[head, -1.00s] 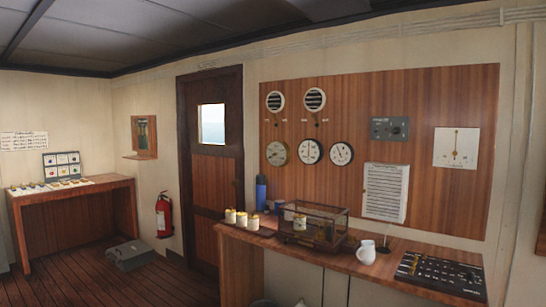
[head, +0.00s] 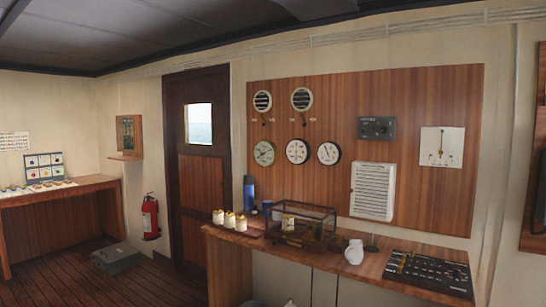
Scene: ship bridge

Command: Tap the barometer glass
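Three round dials hang in a row on the wooden wall panel: a left dial (head: 264,153) with a slightly greenish face, a middle white dial (head: 298,151) and a right white dial (head: 329,153). Their lettering is too small to read, so I cannot tell which is the barometer. A glass case (head: 303,224) with brass-coloured parts inside stands on the counter below them. My gripper is not in view.
The wooden counter (head: 340,262) runs below the panel. It bears several white jars (head: 229,219), a blue flask (head: 249,193), a white jug (head: 354,252) and a black switch panel (head: 428,272). A grey box (head: 117,256) lies on the floor by the fire extinguisher (head: 150,216). Floor at left is open.

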